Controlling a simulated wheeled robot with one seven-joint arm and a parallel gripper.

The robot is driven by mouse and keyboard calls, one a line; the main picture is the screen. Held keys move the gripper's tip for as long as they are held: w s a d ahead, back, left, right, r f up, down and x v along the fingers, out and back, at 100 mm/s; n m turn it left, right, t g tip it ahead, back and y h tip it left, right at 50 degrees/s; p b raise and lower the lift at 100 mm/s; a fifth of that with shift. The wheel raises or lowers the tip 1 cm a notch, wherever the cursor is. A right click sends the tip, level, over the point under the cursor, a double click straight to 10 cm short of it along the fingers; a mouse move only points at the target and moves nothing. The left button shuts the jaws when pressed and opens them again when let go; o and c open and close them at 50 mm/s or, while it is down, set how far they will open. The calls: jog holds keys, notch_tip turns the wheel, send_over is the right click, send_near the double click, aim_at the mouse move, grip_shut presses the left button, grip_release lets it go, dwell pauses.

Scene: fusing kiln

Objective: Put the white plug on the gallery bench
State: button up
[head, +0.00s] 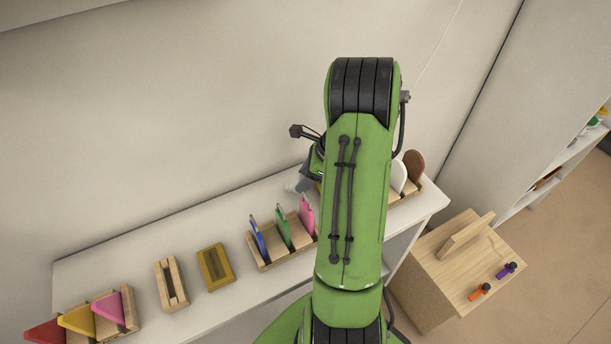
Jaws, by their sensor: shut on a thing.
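My gripper (298,184) shows only as a small grey part left of my green arm, above the back of a long white counter (120,262). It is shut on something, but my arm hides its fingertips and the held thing. I cannot make out a white plug. An orange plug (480,291) and a purple plug (507,270) lie on a wooden block-like stand (435,262) at the right. No label shows which surface is the gallery bench.
On the counter stand a rack (268,264) with blue, green and pink pieces, an olive block (215,267), a slotted wooden holder (171,284) and a rack of coloured triangles (77,318). White and brown rounded pieces (413,165) stand right of my arm. Shelves (560,172) are far right.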

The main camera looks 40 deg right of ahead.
jog(key=shift+f, duration=0.45)
jog(key=o, duration=1.1)
jog(key=shift+o, duration=0.2)
jog(key=p+v, duration=0.4)
jog(key=v, duration=1.1)
jog(key=shift+s+r, duration=0.2)
jog(key=shift+r, duration=0.1)
jog(key=shift+d, duration=0.1)
